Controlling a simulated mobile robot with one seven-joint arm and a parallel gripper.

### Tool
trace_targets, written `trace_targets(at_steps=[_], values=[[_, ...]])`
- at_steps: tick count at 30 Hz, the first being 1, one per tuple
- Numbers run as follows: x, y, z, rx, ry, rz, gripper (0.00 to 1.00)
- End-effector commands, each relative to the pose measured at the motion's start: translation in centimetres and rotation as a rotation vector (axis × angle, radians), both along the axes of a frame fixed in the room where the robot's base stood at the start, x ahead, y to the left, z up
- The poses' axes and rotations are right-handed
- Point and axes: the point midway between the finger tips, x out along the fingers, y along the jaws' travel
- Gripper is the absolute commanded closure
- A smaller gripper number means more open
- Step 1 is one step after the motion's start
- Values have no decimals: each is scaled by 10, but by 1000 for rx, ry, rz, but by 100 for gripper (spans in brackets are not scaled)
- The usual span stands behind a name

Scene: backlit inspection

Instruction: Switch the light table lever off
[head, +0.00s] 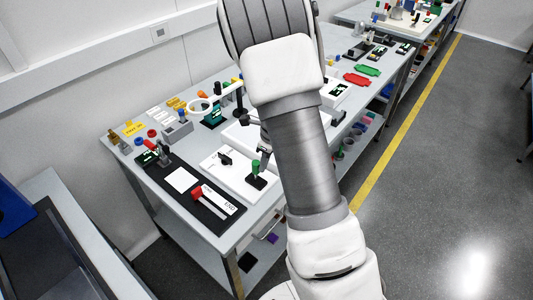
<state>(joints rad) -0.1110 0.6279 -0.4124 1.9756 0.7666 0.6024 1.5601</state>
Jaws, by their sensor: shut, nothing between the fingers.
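A white panel (228,184) lies on the near part of the workbench. On it stands a green-handled lever (255,167) on a black base, roughly upright, and a black knob (225,159) to its left. A red handle (197,193) sits on a black labelled panel in front.
A white ring on a stand (201,106), a grey box (176,131) and small coloured parts crowd the back of the workbench. Red (356,79) and green (367,70) trays lie farther along. My arm hides the bench's middle. Open floor lies right of the yellow line (408,114).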

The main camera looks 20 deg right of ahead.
Motion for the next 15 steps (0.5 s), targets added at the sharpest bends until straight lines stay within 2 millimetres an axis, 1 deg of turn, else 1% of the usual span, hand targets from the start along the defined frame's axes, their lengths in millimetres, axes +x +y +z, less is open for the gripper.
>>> trace_targets(at_steps=[1, 8, 15], values=[[1, 2, 8, -11, 21, 4, 100], [8, 5, 8, -64, 107, 5, 100], [15, 8, 7, -59, 102, 0, 100]])
